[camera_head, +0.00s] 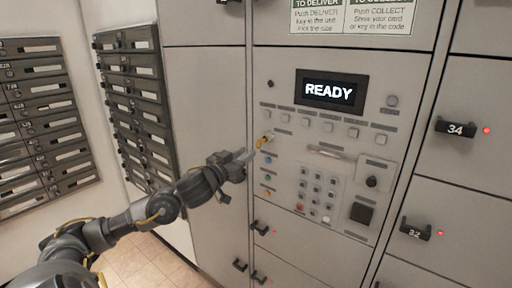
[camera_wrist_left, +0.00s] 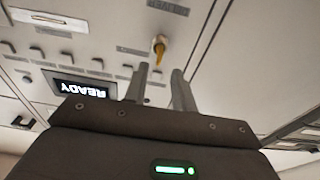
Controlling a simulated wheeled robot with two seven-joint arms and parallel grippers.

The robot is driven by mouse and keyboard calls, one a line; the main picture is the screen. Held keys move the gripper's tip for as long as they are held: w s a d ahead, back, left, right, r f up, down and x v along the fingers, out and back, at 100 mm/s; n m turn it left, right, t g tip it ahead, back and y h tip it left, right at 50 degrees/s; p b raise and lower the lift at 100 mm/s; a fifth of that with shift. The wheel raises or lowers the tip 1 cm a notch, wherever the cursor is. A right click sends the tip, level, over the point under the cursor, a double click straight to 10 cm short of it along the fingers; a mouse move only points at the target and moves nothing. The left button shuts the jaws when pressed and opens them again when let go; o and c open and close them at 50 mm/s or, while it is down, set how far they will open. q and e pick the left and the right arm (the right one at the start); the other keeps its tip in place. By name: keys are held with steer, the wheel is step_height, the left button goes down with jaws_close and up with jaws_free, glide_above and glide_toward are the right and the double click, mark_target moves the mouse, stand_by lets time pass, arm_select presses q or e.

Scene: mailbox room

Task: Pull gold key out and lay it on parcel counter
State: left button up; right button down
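The gold key (camera_head: 263,141) sticks out of the grey locker panel, left of the keypad and below the row of small buttons. It also shows in the left wrist view (camera_wrist_left: 158,48), just beyond the fingertips. My left gripper (camera_head: 247,155) reaches toward it from the lower left. In the left wrist view its two fingers (camera_wrist_left: 160,70) are apart with nothing between them, and the key lies ahead of the gap. I see no contact with the key. My right gripper and the parcel counter are not in view.
A screen reading READY (camera_head: 331,91) sits above the keypad (camera_head: 317,190) on the panel. Locker doors with dark handles, such as number 34 (camera_head: 456,129), stand to the right. Dark mailbox racks (camera_head: 137,100) hang at the left. Tiled floor (camera_head: 140,265) shows below.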

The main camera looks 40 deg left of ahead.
mark_target(257, 142)
arm_select(q)
steer(key=shift+w+r+p, duration=0.2)
steer(key=shift+w+p, duration=0.3)
steer(key=shift+w, duration=1.2)
steer(key=shift+w+r+p, duration=0.15)
steer(key=shift+w+p, duration=0.3)
steer(key=shift+w, duration=1.25)
jaws_close()
steer(key=shift+s+f, duration=0.1)
steer(key=shift+s, duration=0.25)
steer(key=shift+s, duration=0.85)
steer(key=shift+s, duration=0.1)
